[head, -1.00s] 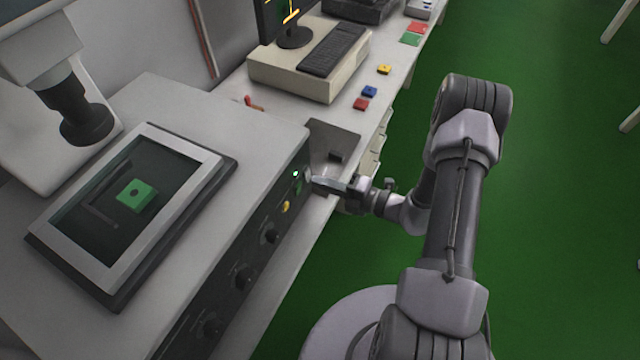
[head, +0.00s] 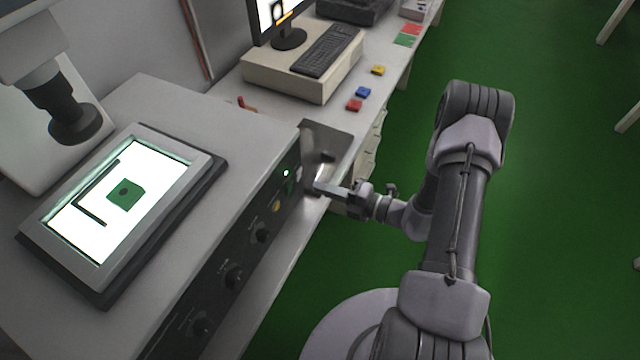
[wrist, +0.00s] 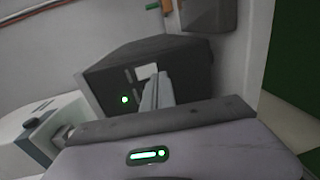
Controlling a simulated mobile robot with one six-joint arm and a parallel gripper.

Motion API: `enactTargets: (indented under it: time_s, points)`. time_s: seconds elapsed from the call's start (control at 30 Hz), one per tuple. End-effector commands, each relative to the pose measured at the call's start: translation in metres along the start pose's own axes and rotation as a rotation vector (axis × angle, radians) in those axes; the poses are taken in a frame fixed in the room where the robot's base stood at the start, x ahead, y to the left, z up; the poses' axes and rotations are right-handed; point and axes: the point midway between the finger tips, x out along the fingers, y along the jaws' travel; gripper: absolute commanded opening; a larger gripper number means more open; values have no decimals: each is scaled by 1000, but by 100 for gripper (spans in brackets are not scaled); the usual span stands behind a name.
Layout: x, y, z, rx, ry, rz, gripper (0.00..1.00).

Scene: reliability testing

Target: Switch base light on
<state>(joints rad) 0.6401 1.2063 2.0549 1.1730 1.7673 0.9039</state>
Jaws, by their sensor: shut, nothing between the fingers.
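The light base (head: 205,170) is a grey unit whose top window (head: 95,215) glows bright white, with a dark square part and an L-shaped bar showing dark on it. Its dark front panel (head: 245,235) carries knobs, a yellow button (head: 277,206) and a lit green indicator (head: 286,173), which also shows in the wrist view (wrist: 124,99). A pale rectangular switch (wrist: 147,72) is near the indicator. My gripper (head: 318,187) is shut and empty, just right of the panel's far end. In the wrist view its fingers (wrist: 157,90) point at the panel; contact cannot be told.
A grey metal bracket (head: 335,140) stands just beyond the gripper. Red (head: 355,105), blue (head: 363,92) and yellow (head: 378,70) blocks lie on the bench, near a keyboard (head: 326,50) and monitor.

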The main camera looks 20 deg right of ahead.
Motion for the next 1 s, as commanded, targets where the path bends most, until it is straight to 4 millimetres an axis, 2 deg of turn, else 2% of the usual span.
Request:
enactTargets:
  time_s: [0.03,0.2,0.4,0.6,1.0]
  points:
    - [-14,-2,2,2,-6,-1,0]
    - [-54,-12,1,3,-6,0,0]
    - [-87,-21,0,1,-2,0,0]
    - [-96,-24,0,1,0,0,0]
    - [-96,-23,0,-3,2,-1,0]
